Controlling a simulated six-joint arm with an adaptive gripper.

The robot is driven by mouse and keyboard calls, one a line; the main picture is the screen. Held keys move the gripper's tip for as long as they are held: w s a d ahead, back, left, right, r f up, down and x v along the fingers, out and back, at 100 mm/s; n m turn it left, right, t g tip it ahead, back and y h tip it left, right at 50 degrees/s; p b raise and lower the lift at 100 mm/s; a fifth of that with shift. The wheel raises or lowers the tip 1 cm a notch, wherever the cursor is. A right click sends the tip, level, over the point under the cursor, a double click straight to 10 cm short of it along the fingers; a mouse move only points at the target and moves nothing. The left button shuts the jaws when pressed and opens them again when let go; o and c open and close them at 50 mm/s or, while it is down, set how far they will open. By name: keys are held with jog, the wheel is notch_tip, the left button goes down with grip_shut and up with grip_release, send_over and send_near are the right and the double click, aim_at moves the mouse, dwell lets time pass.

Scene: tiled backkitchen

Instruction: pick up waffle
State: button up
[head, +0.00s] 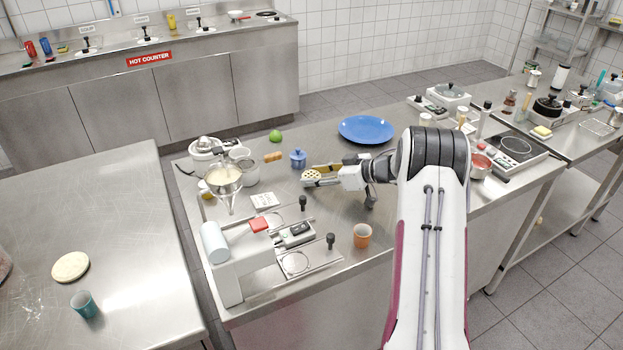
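The waffle (311,175) is a small, round, yellow piece with dark pits, near the middle of the steel worktop in the head view. My gripper (314,175) points left, low over the worktop, with its fingers spread apart on the far and near sides of the waffle. The near finger partly hides the waffle's lower edge. I cannot tell whether the fingers touch the waffle, or whether it rests on the worktop.
A blue lidded pot (298,158) stands just behind the waffle. A large blue plate (366,129) lies behind my gripper. An orange cup (362,236) stands in front, and a waffle-iron-like machine (240,262) stands front left. A lime (275,136) lies at the back.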

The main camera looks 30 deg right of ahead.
jog(key=shift+r, duration=0.1)
notch_tip(320, 180, up, 10)
dwell(0.9)
